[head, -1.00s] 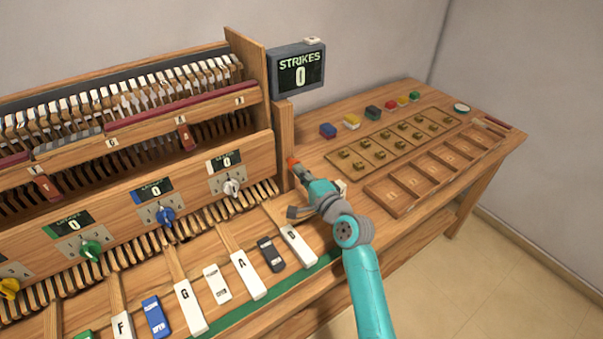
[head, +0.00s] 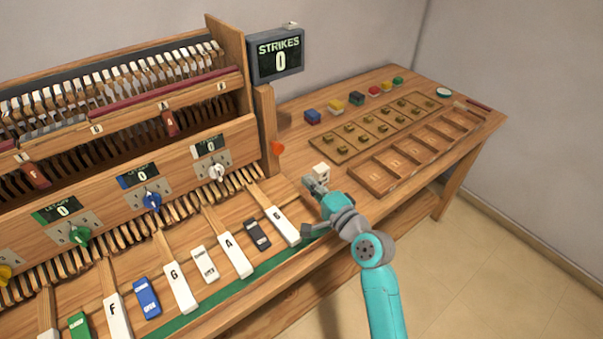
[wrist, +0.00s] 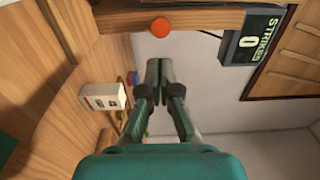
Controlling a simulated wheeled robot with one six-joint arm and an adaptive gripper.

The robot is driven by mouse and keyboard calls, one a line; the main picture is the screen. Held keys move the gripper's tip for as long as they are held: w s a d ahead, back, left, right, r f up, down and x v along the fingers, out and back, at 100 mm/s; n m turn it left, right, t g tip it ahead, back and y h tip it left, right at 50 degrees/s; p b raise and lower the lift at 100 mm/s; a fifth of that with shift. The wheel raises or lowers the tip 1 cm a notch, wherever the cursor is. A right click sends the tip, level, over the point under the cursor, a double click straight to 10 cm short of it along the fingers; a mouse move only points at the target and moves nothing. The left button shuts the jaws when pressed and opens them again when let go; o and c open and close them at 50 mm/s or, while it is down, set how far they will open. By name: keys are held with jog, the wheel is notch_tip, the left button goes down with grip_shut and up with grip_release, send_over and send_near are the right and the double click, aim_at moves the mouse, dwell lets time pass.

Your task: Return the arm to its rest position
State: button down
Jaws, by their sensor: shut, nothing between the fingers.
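My teal arm reaches up from the lower right in the head view. My gripper (head: 309,183) is over the table at the right end of the keyboard, close to a small white block (head: 321,171). In the wrist view my gripper (wrist: 159,62) has its fingertips together with nothing between them. An orange-red round button (head: 277,148) on the wooden post is left of my gripper in the head view and apart from it. It also shows in the wrist view (wrist: 160,24). The white block (wrist: 103,96) stands left of the fingers there.
Labelled keys (head: 235,255) lie left of my arm. Knobs (head: 151,201) line the panel behind them. The strikes display (head: 278,58) reads 0. Coloured blocks (head: 356,99), a brass-studded board (head: 345,146) and a wooden tray (head: 372,186) occupy the right table. Open floor (head: 500,250) lies right.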

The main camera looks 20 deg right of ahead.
jog(key=shift+s+d, duration=0.2)
jog(key=shift+s, duration=0.45)
jog(key=s+f+n+g+h, duration=0.15)
jog(key=s+f, duration=0.25)
jog(key=s, duration=0.4)
jog(key=s+f+n+h, duration=0.2)
jog(key=s+f, duration=0.3)
jog(key=s, duration=0.3)
jog(key=s+f+n+h, duration=0.1)
jog(key=s+f, duration=0.3)
jog(key=s, duration=0.4)
jog(key=s+a+r+n, duration=0.1)
jog(key=s+r+n, duration=0.2)
jog(key=s, duration=0.8)
jog(key=s+r+n+g, duration=0.1)
jog(key=s+r+n, duration=0.1)
jog(key=s+n, duration=0.5)
jog(key=a+v, duration=0.1)
jog(key=v, duration=0.3)
jog(key=shift+s, duration=0.45)
